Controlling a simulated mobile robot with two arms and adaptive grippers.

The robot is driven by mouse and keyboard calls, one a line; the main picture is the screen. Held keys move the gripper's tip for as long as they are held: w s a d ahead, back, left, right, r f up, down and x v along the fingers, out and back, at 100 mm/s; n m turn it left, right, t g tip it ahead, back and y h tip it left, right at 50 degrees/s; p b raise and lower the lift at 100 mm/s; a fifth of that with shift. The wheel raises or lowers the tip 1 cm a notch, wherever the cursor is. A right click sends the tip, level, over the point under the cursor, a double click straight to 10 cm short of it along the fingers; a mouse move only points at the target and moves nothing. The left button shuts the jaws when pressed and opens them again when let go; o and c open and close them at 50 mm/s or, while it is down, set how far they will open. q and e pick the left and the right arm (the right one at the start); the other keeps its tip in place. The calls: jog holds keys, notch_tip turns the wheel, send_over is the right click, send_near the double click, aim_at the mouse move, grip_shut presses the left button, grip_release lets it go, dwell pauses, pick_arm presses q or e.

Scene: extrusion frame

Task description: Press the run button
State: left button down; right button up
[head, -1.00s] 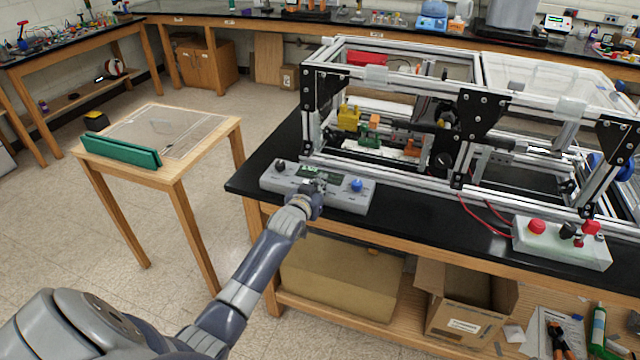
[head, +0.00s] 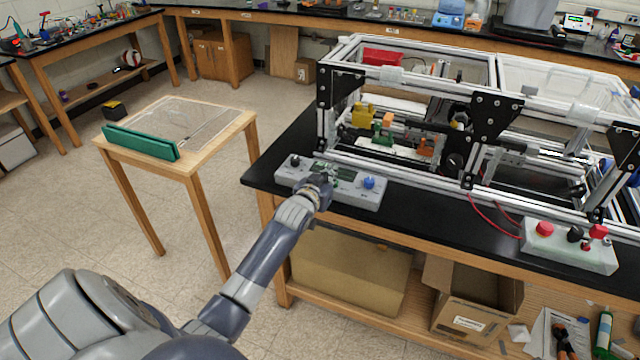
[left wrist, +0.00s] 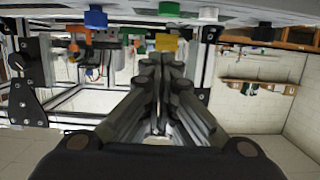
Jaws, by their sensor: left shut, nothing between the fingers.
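A long grey control panel (head: 350,195) lies near the front left edge of the black bench. It has a black knob (head: 295,161) at its left, a dark display at its middle and a blue knob (head: 369,183) at its right. My left gripper (head: 323,180) is shut and empty, at the middle of the panel and partly hiding it. I cannot tell which is the run button, or whether the fingertips touch any.
The aluminium extrusion frame (head: 400,172) stands right behind the panel. A second box (head: 570,250) with red and black controls sits at the bench's right. A small wooden table (head: 215,140) with a green bar (head: 140,142) stands at left, with open floor between.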

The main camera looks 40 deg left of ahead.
pick_arm(q)
jog(key=b+v, duration=0.1)
jog(key=v, duration=0.5)
jog(key=shift+s+r, duration=0.2)
jog(key=shift+s, duration=0.15)
jog(key=s+d+f+m+g+h+b, duration=0.1)
jog(key=s+d+f+g, duration=0.2)
jog(key=f, duration=0.9)
jog(key=s+d+f+g+b, duration=0.15)
jog(key=s+f, duration=0.45)
jog(key=f, duration=0.6)
jog(key=s+d+f+m+g+h, duration=0.1)
jog(key=s+d+f+g, duration=0.2)
jog(key=f, duration=0.9)
jog(key=s+d+f+m+g, duration=0.1)
jog(key=s+d+f+g, duration=0.1)
jog(key=s+f, duration=0.5)
jog(key=s+d+f+m+g+h+b, duration=0.1)
jog(key=s+d+f, duration=0.3)
jog(key=s, duration=1.5)
jog(key=s+d+f+m+g+b, duration=0.1)
jog(key=s+d+f+g, duration=0.2)
jog(key=s+f, duration=0.9)
jog(key=shift+s+d+f, duration=0.25)
jog(key=shift+s+d, duration=0.05)
jog(key=shift+s, duration=0.4)
